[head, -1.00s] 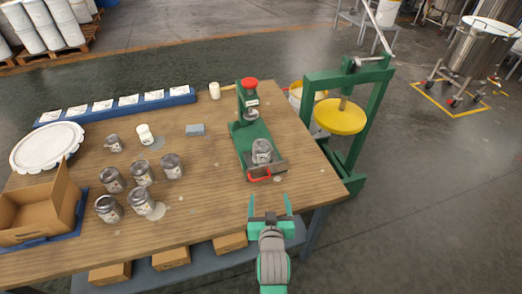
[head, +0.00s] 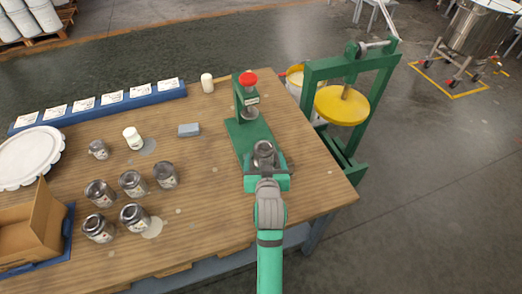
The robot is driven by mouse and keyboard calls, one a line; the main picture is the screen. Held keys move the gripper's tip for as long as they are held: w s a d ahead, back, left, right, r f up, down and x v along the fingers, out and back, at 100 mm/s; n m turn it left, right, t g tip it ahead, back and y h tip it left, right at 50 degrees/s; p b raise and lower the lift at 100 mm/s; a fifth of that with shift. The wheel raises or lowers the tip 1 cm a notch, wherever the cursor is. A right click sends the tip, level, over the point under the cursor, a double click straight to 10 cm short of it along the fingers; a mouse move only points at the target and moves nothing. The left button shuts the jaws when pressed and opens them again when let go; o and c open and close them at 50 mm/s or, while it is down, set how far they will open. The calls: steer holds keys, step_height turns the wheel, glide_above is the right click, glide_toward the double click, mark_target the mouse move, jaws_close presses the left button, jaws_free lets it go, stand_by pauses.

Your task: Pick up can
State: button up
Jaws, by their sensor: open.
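A grey metal can (head: 264,151) with a label stands at the front of the base of a green press (head: 247,128) with a red top knob. My gripper (head: 265,163) is open at the near side of this can, its two fingers seeming to lie left and right of it. I cannot tell whether they touch it. My gripper and wrist hide the lower part of the can and the front of the press base. Several more cans, such as one at the front (head: 134,217), stand on the left part of the table.
The wooden table (head: 215,200) has an open cardboard box (head: 30,232) and a white round lid (head: 28,158) at left. A blue rack of labelled cards (head: 100,106), a grey block (head: 189,130) and white containers stand farther back. A green stand with a yellow disc (head: 342,105) is at right.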

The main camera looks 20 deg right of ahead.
mark_target(263, 144)
steer(key=x, duration=0.4)
steer(key=shift+w+d, duration=0.15)
steer(key=shift+d, duration=0.1)
steer(key=shift+r+x, duration=0.15)
steer(key=shift+x, duration=1.15)
steer(key=shift+r+x, duration=0.15)
steer(key=shift+x, duration=1.1)
steer(key=shift+w+a, duration=0.15)
steer(key=shift+w, duration=0.05)
steer(key=c, duration=1.3)
steer(key=shift+c, duration=1)
steer(key=shift+r, duration=0.1)
